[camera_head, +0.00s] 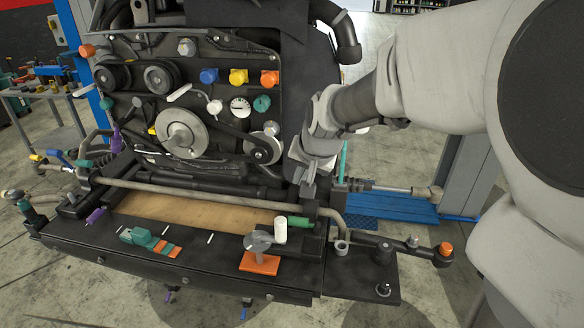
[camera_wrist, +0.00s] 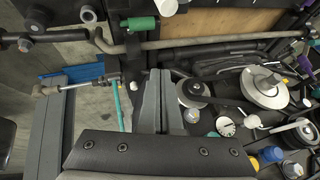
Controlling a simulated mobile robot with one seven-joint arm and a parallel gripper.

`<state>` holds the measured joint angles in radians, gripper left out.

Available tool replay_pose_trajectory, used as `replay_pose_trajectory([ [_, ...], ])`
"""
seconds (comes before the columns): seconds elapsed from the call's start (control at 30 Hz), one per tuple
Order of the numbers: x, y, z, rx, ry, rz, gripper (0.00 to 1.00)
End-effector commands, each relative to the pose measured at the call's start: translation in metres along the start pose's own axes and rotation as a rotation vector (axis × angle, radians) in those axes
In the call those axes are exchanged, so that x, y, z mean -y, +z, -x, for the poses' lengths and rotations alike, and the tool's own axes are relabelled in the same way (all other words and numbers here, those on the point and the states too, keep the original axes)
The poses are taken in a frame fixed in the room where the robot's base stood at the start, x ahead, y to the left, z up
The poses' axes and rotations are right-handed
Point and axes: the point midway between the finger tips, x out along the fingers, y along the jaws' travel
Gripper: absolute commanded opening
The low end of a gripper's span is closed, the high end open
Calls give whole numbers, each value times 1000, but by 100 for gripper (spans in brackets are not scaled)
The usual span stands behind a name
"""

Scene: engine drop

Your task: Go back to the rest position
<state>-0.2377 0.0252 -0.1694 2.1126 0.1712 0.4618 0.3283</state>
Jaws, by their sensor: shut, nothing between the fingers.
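My gripper (camera_head: 309,182) hangs at the right side of the engine (camera_head: 200,175), in front of its lower right corner. It also shows in the wrist view (camera_wrist: 160,78), with its two grey fingers pressed together and nothing between them. My arm comes in from the right in the head view. The gripper is above the right end of the front tray (camera_head: 75,244). I cannot tell whether the fingertips touch anything. The engine carries a large round pulley (camera_head: 181,134) and several coloured caps, with a blue cap (camera_head: 209,76) among them.
A grey pipe (camera_head: 190,197) runs along the tray's back. A white cylinder (camera_head: 280,229) stands by a green handle (camera_head: 300,222). An orange block (camera_head: 260,263) and a teal part (camera_head: 139,237) lie on the tray. A blue lift base (camera_head: 390,208) stands right of the engine.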

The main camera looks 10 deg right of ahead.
Motion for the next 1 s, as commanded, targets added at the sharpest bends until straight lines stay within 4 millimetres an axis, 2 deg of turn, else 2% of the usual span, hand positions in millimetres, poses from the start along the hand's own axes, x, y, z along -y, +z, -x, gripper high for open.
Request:
replay_pose_trajectory([
  [0.17, 1, 2, 13, 0, -1, 6, 0],
  [0.27, -6, 10, 28, 2, -2, 30, 0],
  [0.37, -17, 24, 51, 5, -2, 76, 0],
  [0.5, -38, 55, 86, 12, 10, 161, 0],
  [0.7, -70, 103, 124, 17, 47, 286, 0],
  [0.9, -96, 143, 144, 22, 93, 379, 0],
  [1.0, -104, 153, 148, 25, 109, 406, 0],
])
